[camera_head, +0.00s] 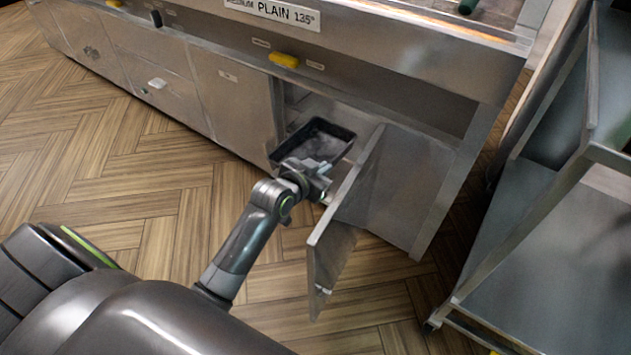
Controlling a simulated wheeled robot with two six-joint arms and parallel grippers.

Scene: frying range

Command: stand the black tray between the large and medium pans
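The black tray (333,131) is a shallow rectangular tray at the open cabinet in the middle of the head view. It is tilted, with its inside showing, and covers part of the opening. My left gripper (318,174) is at the tray's near edge and looks shut on it, though the fingertips are small and partly hidden. The large and medium pans cannot be seen. My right gripper is out of view.
The cabinet door (345,207) stands open just right of my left gripper. The steel frying range (380,45) runs above the opening. A metal shelf cart (545,235) stands at the right. Wooden floor (130,180) is clear at the left.

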